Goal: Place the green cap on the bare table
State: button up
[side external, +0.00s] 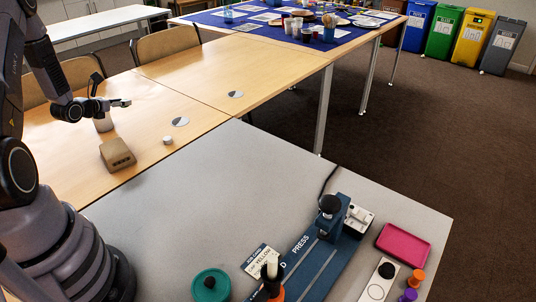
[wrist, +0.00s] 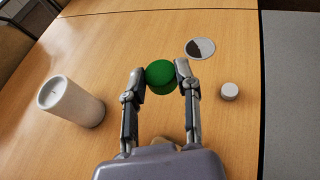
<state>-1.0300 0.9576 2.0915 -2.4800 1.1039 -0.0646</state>
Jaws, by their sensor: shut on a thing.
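The green cap (wrist: 160,76) is between the two fingertips of my gripper (wrist: 161,80) in the wrist view, touched on both sides. The cap cannot be made out in the side view. How far it is above the table is hard to tell.
A white cylinder (wrist: 72,102) stands left of my gripper. A small white cap (wrist: 230,91) and a grey-and-white disc (wrist: 200,48) lie to the right. A brown block (side external: 117,153) sits near the wooden table's front. Bare wood lies between them.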

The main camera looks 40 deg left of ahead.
jog(key=shift+w+a+f, duration=0.1)
jog(key=shift+w+f, duration=0.05)
jog(key=shift+f, duration=0.4)
jog(key=shift+w+a+f, duration=0.1)
jog(key=shift+f, duration=0.4)
jog(key=w+a+f, duration=0.1)
jog(key=a, duration=0.1)
jog(key=w+a+f, duration=0.1)
jog(key=w, duration=0.1)
jog(key=w+a+f, duration=0.1)
jog(key=w+a, duration=0.1)
jog(key=shift+w+a+f, duration=0.1)
jog(key=shift+a+f, duration=0.2)
jog(key=shift+a, duration=0.05)
jog(key=w+a+f, duration=0.1)
jog(key=f, duration=0.1)
jog(key=w+a+f, duration=0.1)
jog(key=f, duration=0.1)
jog(key=w+a+f, duration=0.1)
jog(key=a+f, duration=0.1)
jog(key=shift+w, duration=0.4)
jog(key=shift+a+f, duration=0.1)
jog(key=shift+f, duration=1.5)
jog(key=o, duration=0.7)
jog(key=shift+f, duration=0.1)
jog(key=shift+c, duration=0.2)
